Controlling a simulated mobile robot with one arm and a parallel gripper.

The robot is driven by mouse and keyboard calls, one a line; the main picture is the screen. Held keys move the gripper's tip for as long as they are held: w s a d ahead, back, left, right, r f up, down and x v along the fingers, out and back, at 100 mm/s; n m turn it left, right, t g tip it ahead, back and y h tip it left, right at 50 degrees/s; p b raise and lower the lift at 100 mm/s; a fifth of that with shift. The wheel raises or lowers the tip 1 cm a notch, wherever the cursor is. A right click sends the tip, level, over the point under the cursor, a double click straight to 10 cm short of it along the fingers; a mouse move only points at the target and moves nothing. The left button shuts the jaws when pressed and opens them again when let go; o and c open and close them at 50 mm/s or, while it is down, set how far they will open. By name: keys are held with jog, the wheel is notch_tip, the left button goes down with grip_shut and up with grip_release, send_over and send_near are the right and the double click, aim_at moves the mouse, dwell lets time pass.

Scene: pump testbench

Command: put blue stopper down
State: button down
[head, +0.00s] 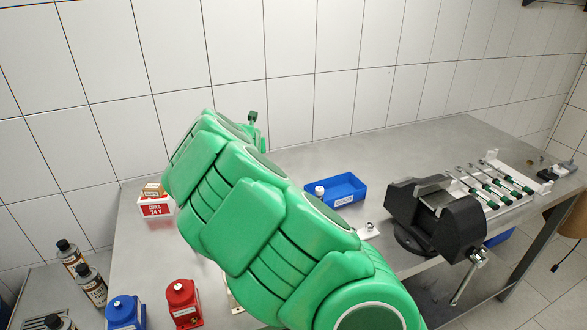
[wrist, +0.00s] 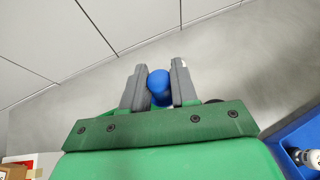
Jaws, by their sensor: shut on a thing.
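The blue stopper (wrist: 158,84) shows in the wrist view as a rounded blue piece between the two grey fingers. My gripper (wrist: 161,80) is shut on it, with a finger touching each side. Behind the fingers, the wrist view shows the grey metal table top and the tiled wall. In the head view my green arm covers the gripper and the stopper, so the stopper's height above the table cannot be told.
A blue bin (head: 345,188) with a white-capped item stands on the table (head: 400,160). A black vise (head: 435,215) and a tool rack (head: 497,180) are at right. A red-and-white box (head: 155,206), a red unit (head: 183,303) and a blue unit (head: 126,313) are at left.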

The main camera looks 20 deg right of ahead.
jog(key=s+d+r+m+g+h, duration=0.1)
jog(key=s+d+m+g+h, duration=0.8)
jog(key=d+m, duration=0.5)
jog(key=shift+n+g, duration=0.4)
jog(key=shift+g, duration=0.2)
jog(key=shift+w+d+f, duration=0.8)
jog(key=shift+w+f, duration=0.75)
jog(key=shift+w, duration=0.4)
jog(key=shift+w+d+f, duration=0.8)
jog(key=shift+w+f, duration=0.7)
jog(key=shift+w, duration=0.5)
jog(key=shift+w+d+f, duration=0.8)
jog(key=shift+w+f, duration=0.75)
jog(key=shift+w, duration=0.4)
jog(key=shift+w+d+f, duration=0.1)
jog(key=shift+w+f, duration=0.25)
jog(key=shift+f, duration=1.5)
jog(key=shift+f, duration=0.1)
jog(key=c, duration=0.9)
grip_release()
